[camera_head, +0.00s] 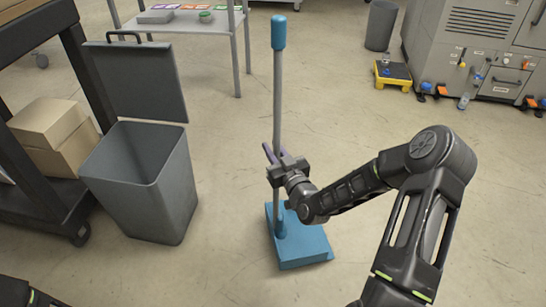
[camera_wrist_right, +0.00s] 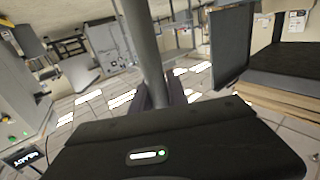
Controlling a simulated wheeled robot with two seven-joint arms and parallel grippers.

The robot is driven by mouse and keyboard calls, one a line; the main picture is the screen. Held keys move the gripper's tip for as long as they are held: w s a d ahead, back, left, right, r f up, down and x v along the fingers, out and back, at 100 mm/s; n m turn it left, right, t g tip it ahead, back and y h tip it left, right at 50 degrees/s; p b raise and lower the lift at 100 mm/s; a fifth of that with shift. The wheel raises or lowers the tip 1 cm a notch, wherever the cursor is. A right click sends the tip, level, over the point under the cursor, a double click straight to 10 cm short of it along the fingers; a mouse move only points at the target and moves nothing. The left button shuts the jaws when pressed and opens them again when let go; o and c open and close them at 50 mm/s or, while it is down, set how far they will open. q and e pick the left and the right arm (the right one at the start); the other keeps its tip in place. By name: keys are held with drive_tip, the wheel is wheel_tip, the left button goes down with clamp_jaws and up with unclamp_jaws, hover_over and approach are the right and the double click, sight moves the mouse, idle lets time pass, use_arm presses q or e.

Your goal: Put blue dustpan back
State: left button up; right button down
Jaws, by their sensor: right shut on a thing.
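The blue dustpan (camera_head: 302,246) has a flat blue pan at the floor and a tall upright grey handle with a blue cap at the top. My right gripper (camera_head: 277,163) is shut on the grey handle a little below its middle. In the right wrist view, the grey handle (camera_wrist_right: 146,58) rises between the fingers of my right gripper (camera_wrist_right: 158,95). I cannot tell whether the pan touches the floor or hangs just above it. A bit of my left arm shows at the bottom left of the head view, but its gripper is out of view.
A grey bin (camera_head: 148,180) with its lid raised stands left of the dustpan. A dark cart (camera_head: 45,195) with cardboard boxes is farther left. A metal table (camera_head: 222,27) stands behind. A grey machine (camera_head: 480,45) with bottles and a yellow stool (camera_head: 393,74) are at the back right. Open floor lies between.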

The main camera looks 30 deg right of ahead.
drive_tip(key=shift+f+b, duration=0.35)
drive_tip(key=shift+f, duration=1)
drive_tip(key=shift+f, duration=0.2)
drive_tip(key=c, duration=1.3)
unclamp_jaws()
drive_tip(key=shift+r, duration=0.1)
drive_tip(key=s+p, duration=0.1)
drive_tip(key=s, duration=1.1)
drive_tip(key=shift+a+p, duration=0.35)
drive_tip(key=shift+a, duration=0.05)
